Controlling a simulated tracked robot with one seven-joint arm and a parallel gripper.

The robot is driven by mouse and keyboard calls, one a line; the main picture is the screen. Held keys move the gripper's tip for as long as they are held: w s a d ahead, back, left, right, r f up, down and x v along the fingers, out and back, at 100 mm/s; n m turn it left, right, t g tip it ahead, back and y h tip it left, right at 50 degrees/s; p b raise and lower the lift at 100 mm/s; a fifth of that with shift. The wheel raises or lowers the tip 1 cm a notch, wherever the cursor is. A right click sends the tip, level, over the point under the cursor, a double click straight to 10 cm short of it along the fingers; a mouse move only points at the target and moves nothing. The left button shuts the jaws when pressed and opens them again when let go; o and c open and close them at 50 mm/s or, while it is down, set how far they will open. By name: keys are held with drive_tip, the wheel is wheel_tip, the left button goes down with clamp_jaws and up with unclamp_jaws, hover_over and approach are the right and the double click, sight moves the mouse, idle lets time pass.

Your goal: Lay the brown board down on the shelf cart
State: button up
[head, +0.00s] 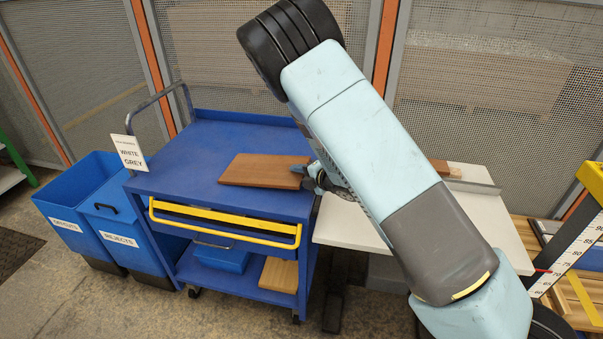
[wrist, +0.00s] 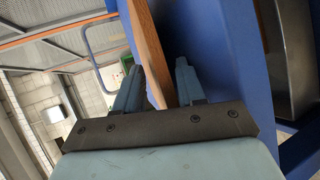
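The brown board (head: 262,170) lies about level over the blue top of the shelf cart (head: 195,165), near its front right. My gripper (head: 312,181) has its fingers around the board's right end, coming from the right. In the wrist view the board (wrist: 148,45) shows as a narrow strip between the two fingers (wrist: 160,85), and my gripper appears shut on it. The cart's blue surface (wrist: 210,45) is to the right of the board there. I cannot tell whether the board touches the cart top. My arm hides part of the cart's right back.
A white table (head: 345,225) stands right of the cart, with brown wood (head: 440,167) partly behind my arm. Blue bins (head: 75,215) stand left. The cart has a yellow-edged drawer (head: 225,226), a lower shelf with a wooden piece (head: 279,275), and a sign (head: 129,152). The cart top's left is clear.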

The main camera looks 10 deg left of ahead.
drive_tip(key=g+h, duration=0.1)
drive_tip(key=r+g+h, duration=0.1)
drive_tip(key=h, duration=0.1)
drive_tip(key=shift+d, duration=0.2)
drive_tip(key=shift+s+d+r+g+h, duration=0.1)
drive_tip(key=shift+s+d+g+h, duration=0.05)
drive_tip(key=shift+g+h, duration=1.2)
drive_tip(key=shift+h, duration=0.45)
drive_tip(key=shift+s+d+r, duration=0.35)
drive_tip(key=shift+s+d, duration=0.1)
drive_tip(key=shift+d, duration=0.2)
drive_tip(key=shift+s+d+r, duration=0.3)
drive_tip(key=shift+s+d, duration=0.1)
drive_tip(key=shift+d, duration=0.25)
drive_tip(key=shift+o, duration=0.4)
drive_tip(key=o, duration=0.5)
